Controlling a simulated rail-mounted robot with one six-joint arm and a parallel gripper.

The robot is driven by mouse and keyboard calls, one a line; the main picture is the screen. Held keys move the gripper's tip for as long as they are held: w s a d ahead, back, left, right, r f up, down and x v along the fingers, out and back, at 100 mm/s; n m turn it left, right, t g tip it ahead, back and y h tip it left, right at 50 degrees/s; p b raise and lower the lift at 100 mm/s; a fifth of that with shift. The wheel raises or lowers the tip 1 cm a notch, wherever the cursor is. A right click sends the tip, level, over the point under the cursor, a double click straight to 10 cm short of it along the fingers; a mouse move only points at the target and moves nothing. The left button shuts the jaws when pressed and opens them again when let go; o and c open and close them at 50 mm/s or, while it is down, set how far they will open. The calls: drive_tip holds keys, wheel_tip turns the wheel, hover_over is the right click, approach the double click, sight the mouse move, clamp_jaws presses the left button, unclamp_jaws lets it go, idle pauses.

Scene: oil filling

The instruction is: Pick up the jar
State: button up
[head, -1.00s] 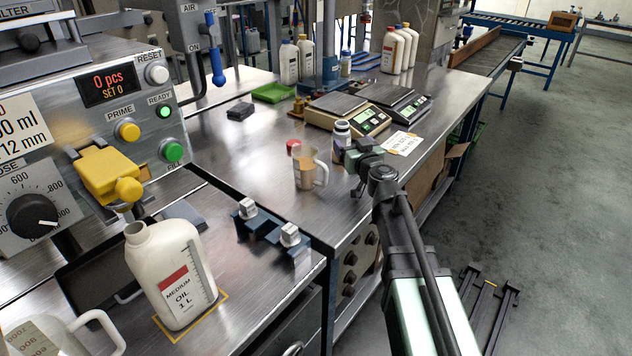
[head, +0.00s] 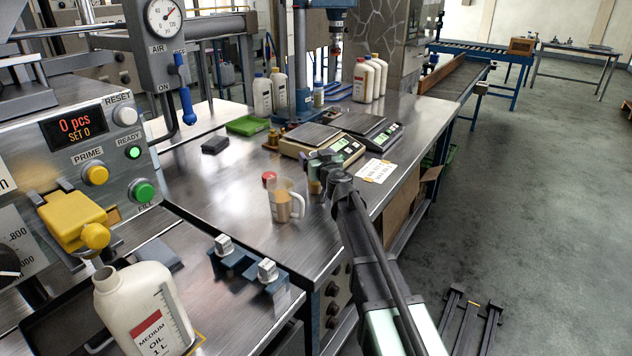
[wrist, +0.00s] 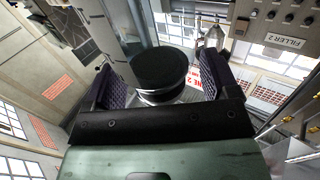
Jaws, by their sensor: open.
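The jar (wrist: 160,68) shows in the wrist view as a round black lid with a glassy body beneath it. It sits between the two purple-padded fingers of my gripper (wrist: 160,84), which are open with a gap on each side of the lid. In the head view my gripper (head: 322,168) is over the steel bench and hides most of the jar; a small amber part of it (head: 315,187) shows below. Whether the fingers touch the jar cannot be seen in the head view.
A clear measuring jug (head: 284,203) with amber liquid and a red cap (head: 268,177) stand just left of my gripper. Two scales (head: 322,142) are behind it, with a paper card (head: 374,170) to the right. A white oil bottle (head: 145,310) is at the front left.

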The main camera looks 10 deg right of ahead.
drive_tip(key=c, duration=1.2)
drive_tip(key=shift+c, duration=0.3)
drive_tip(key=shift+s+r, duration=0.1)
drive_tip(key=shift+r, duration=0.1)
clamp_jaws()
wheel_tip(320, 180, up, 20)
drive_tip(key=p, duration=2)
drive_tip(key=shift+f, duration=0.2)
drive_tip(key=shift+r, duration=0.1)
